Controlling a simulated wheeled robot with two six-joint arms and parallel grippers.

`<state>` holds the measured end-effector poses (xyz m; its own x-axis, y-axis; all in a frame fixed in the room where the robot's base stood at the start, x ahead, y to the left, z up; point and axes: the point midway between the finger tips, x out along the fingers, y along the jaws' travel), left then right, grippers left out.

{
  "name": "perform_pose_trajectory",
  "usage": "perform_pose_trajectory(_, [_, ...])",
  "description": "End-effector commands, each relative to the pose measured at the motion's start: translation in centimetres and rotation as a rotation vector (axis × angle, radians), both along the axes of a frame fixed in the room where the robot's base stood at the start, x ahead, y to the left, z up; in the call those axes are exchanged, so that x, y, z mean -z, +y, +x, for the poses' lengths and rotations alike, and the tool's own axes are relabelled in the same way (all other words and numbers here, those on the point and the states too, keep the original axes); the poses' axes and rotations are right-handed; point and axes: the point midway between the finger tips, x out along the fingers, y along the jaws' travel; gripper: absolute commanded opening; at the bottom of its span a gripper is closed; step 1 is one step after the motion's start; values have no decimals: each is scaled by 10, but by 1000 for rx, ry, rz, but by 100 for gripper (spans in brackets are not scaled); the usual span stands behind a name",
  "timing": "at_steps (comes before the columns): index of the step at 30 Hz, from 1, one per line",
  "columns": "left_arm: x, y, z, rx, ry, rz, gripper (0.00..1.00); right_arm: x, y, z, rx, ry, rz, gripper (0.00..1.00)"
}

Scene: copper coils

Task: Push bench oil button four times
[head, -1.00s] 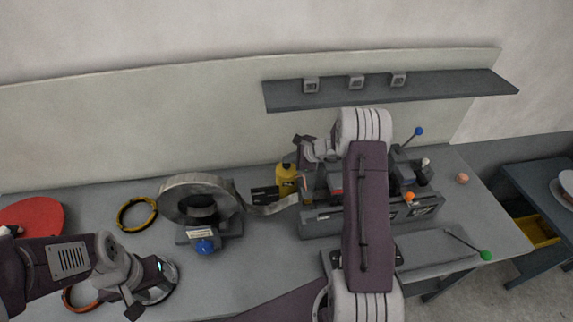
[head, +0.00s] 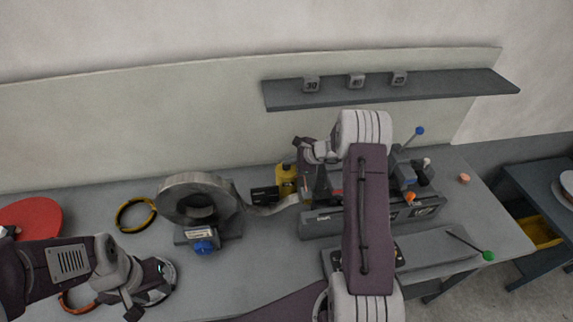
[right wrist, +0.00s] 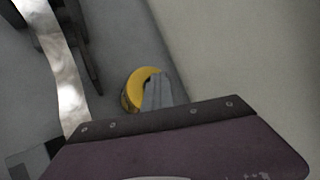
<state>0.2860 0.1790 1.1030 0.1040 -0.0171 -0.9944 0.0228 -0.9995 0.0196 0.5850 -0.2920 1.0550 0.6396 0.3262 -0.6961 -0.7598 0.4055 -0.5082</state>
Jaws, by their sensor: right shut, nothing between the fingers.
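The yellow oiler (head: 286,180) stands on the bench between the strip reel and the grey bench machine. In the right wrist view its round yellow top (right wrist: 132,92) shows as a crescent, partly covered by my grey fingertips. My right gripper (right wrist: 158,92) is shut and empty, in front of the oiler's top in that view. I cannot tell whether it touches. In the head view my right wrist end (head: 304,148) is above and slightly right of the oiler. My left gripper (head: 132,311) is low at the left, over the bench; its finger opening is unclear.
The strip reel (head: 196,190) stands left of the oiler, its metal strip running right to the bench machine (head: 320,224). A small black box (head: 264,194) is beside the oiler. A yellow ring (head: 122,217) lies left. A shelf (head: 430,91) is above on the right.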

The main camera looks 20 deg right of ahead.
Motion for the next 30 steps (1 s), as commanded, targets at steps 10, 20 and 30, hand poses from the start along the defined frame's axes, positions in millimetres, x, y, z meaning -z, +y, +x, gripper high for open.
perform_pose_trajectory(10, [3, 0, 0, 0, 0, 0, 36, 4, 0, -1, 0, 2, 0, 0])
perform_pose_trajectory(20, [-1, 0, 0, 0, 0, 0, 36, -2, 0, -1, -1, 2, -1, 0])
perform_pose_trajectory(30, [-16, 0, 0, 0, 0, 0, 36, -23, 0, 0, 1, 1, 0, 0])
